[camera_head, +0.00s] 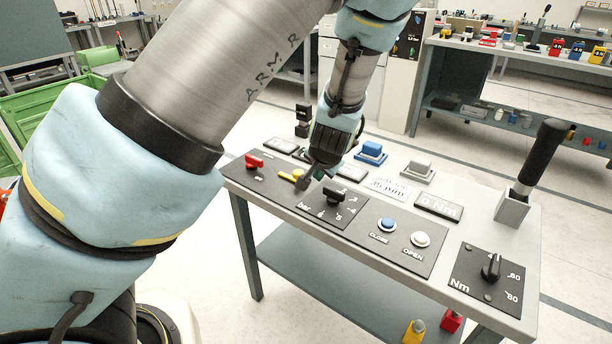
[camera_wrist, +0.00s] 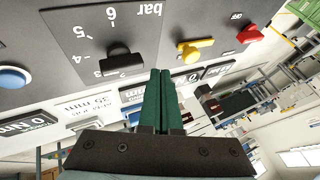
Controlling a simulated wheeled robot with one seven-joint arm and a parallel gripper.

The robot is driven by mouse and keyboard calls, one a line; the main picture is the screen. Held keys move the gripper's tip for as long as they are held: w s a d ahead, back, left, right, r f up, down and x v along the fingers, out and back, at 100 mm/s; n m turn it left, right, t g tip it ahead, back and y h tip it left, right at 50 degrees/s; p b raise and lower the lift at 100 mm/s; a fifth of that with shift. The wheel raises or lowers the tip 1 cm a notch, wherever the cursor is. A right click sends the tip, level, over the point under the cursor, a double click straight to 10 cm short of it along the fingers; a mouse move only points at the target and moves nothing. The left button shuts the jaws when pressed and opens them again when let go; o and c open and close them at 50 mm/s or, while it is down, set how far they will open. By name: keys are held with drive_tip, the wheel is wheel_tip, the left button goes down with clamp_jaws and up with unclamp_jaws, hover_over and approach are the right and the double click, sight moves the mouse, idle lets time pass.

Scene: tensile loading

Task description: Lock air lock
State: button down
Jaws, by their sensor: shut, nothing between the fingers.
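The control panel (camera_head: 272,181) lies on the table top. A yellow lever knob (camera_head: 294,175) sits on it between a red lever knob (camera_head: 254,160) and a black dial marked bar (camera_head: 334,192). My gripper (camera_head: 306,184) is low over the panel beside the yellow knob; contact cannot be told there. In the wrist view my shut green fingers (camera_wrist: 160,76) point between the bar dial (camera_wrist: 118,62) and the yellow knob (camera_wrist: 195,48), with nothing between them. The red knob (camera_wrist: 249,34), labelled OFF, is farther right. Which part is the air lock is not labelled legibly.
A blue button (camera_head: 387,224) and a white button (camera_head: 420,239), labelled CLOSE and OPEN, sit right of the dial. A tall black-handled tool (camera_head: 541,155) stands in a holder at the right. A Nm dial (camera_head: 491,267) is at the front right. Small blocks and displays line the back.

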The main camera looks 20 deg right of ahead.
sight(295, 173)
drive_tip(key=x, duration=0.5)
drive_tip(key=shift+w+f+p, duration=0.25)
drive_tip(key=shift+f+p, duration=0.05)
drive_tip(key=shift+p, duration=0.05)
drive_tip(key=w, duration=0.1)
drive_tip(key=w+a+p, duration=0.1)
drive_tip(key=shift+w, duration=0.35)
drive_tip(key=shift+w+a+f, duration=0.1)
drive_tip(key=shift+w+a, duration=0.05)
drive_tip(key=shift+w, duration=0.3)
drive_tip(key=shift+w, duration=0.1)
drive_tip(key=w, duration=0.1)
drive_tip(key=w+a+b, duration=0.1)
drive_tip(key=shift+w+a+f, duration=0.1)
drive_tip(key=shift+w+a, duration=0.2)
drive_tip(key=shift+w, duration=0.05)
drive_tip(key=shift+w+a, duration=0.1)
drive_tip(key=shift+w, duration=0.05)
